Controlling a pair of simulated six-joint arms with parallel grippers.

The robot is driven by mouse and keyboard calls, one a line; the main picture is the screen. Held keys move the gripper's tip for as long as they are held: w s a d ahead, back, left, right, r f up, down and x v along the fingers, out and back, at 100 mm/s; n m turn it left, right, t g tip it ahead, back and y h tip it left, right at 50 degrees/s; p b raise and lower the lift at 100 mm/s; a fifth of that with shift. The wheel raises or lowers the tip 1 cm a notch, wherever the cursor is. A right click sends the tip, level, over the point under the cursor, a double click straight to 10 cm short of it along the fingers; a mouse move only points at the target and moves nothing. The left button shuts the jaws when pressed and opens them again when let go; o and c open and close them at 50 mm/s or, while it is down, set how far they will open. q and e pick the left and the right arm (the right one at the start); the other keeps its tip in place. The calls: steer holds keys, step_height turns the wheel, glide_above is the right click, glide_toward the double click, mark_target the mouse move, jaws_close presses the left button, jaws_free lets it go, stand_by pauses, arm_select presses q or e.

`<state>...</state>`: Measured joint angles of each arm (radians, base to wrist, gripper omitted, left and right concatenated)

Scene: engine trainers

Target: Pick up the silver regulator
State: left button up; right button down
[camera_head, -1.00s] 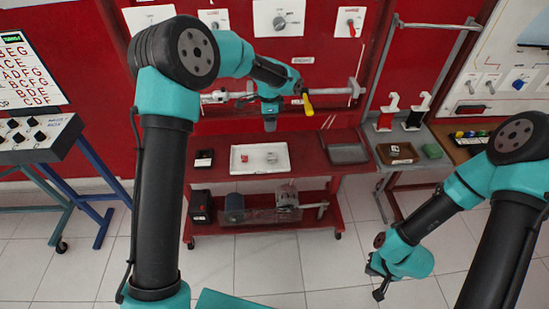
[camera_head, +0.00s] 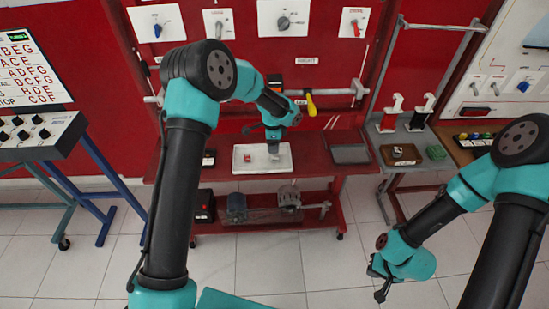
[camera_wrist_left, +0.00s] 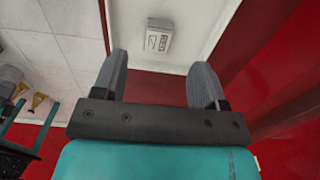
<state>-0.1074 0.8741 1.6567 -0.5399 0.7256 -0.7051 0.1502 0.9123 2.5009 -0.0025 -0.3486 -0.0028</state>
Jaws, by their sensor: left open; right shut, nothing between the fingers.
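The silver regulator (camera_wrist_left: 159,36) is a small grey block with a dark label. It lies in the white tray (camera_head: 243,170), which also fills the top of the left wrist view (camera_wrist_left: 205,15). My left gripper (camera_head: 273,147) is open and empty above the right part of the tray, and it partly hides the regulator in the head view. In the left wrist view the regulator shows between and just beyond the open fingers (camera_wrist_left: 160,66), with no contact visible. My right gripper (camera_head: 380,284) is shut and empty, low at the right over the floor.
A small red object (camera_head: 248,158) sits in the tray left of the regulator. A dark grey tray (camera_head: 350,154) lies to the right on the red bench (camera_head: 307,160). A horizontal bar with a yellow-handled tool (camera_head: 311,105) is behind the left arm.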

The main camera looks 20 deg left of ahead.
mark_target(274, 157)
arm_select(q)
steer(key=shift+f, duration=0.45)
steer(key=shift+d+f, duration=0.15)
steer(key=shift+f, duration=1.15)
steer(key=shift+d+f, duration=0.15)
steer(key=shift+f, duration=1.15)
steer(key=c, duration=1)
